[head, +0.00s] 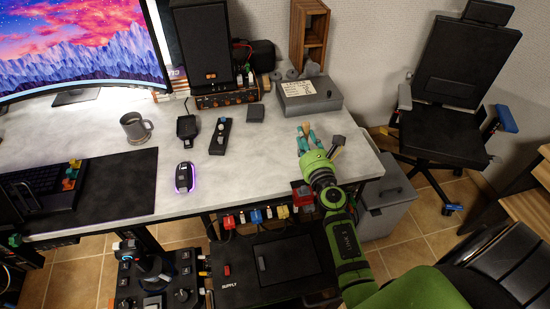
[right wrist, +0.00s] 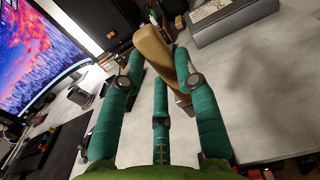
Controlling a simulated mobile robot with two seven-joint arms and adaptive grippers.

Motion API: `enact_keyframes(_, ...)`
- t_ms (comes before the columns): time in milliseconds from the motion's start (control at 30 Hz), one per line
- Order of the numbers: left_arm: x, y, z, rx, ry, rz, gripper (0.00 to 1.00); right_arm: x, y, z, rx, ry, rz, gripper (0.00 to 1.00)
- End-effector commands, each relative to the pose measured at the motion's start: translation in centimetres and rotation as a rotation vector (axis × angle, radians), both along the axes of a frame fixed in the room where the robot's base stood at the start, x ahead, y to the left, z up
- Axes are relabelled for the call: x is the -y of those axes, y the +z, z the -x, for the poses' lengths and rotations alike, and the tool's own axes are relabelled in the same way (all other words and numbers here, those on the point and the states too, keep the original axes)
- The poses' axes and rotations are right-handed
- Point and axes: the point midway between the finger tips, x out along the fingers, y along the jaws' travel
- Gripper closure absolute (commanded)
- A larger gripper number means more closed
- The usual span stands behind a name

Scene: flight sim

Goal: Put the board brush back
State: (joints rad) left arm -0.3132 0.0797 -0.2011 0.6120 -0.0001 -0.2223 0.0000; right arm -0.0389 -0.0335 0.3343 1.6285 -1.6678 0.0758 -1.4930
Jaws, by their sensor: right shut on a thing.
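My right gripper (head: 318,140) is over the right end of the desk, its teal fingers shut on the board brush. The brush has a tan wooden body and a dark grey part (head: 339,140). In the right wrist view the brush's wooden body (right wrist: 153,50) stands tilted between the fingers (right wrist: 160,85), with the grey part (right wrist: 183,100) low on its right side. The fingers hide some of the brush. I cannot tell whether it touches the desk. My left gripper is not in view.
A grey box with a paper label (head: 310,97) stands behind the gripper. A wooden shelf holder (head: 309,35) and a speaker (head: 205,45) stand at the back. The desk (head: 260,165) is clear left of the gripper.

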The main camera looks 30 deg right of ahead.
Motion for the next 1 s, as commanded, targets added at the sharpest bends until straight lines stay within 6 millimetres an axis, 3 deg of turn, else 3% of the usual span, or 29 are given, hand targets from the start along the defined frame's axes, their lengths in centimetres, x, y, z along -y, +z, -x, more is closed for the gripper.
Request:
enact_keyframes(33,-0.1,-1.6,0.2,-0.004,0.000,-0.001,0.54,-0.9,-1.5,-1.1,0.004,0.002,-0.006,0.93)
enact_keyframes(200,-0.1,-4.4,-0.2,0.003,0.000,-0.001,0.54,-3.4,-3.9,-4.2,0.004,0.003,-0.004,0.93)
enact_keyframes(400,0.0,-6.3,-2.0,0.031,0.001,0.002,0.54,-5.3,-5.5,-6.6,0.003,0.001,-0.002,0.93)
enact_keyframes(567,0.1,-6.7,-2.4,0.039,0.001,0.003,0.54,-5.7,-5.8,-7.1,0.001,0.002,0.000,0.93)
enact_keyframes(833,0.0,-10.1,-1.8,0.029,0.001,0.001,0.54,-5.7,-9.2,-7.1,0.001,0.002,0.000,0.93)
enact_keyframes(1000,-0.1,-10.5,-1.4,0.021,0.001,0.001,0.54,-5.7,-9.5,-7.1,0.002,0.001,0.001,0.93)
